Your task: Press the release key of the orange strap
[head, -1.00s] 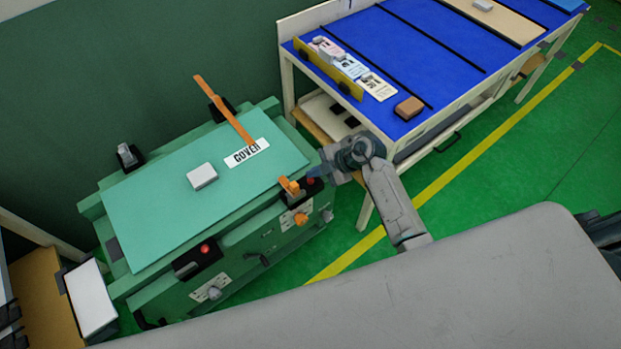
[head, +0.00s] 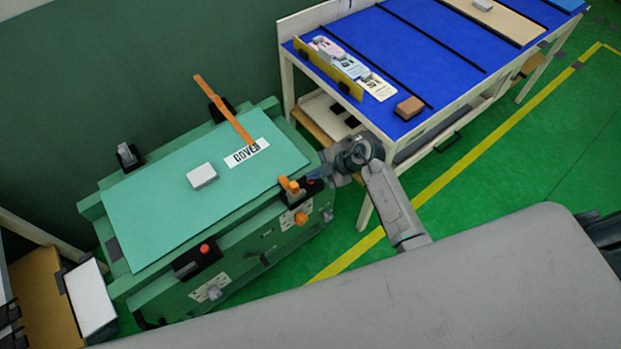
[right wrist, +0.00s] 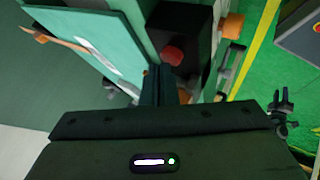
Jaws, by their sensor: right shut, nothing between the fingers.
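The orange strap (head: 235,122) crosses the back part of a green case's lid (head: 150,205); its far end sticks up past the rear edge. A short orange piece (head: 288,185) sits in a black buckle at the case's front right. That buckle's red release key (head: 311,182) is mostly hidden by my right gripper (head: 317,174). In the right wrist view the red key (right wrist: 173,56) shows on its black housing (right wrist: 188,32), just beyond the shut, empty fingertips (right wrist: 160,70). I cannot tell whether they touch it. My left gripper is out of view.
Another black buckle with a red key (head: 205,248) is at the case's front left, without a strap. A white block (head: 202,175) and a COVER label (head: 247,152) are on the lid. A blue-topped table (head: 420,60) stands close behind my right arm.

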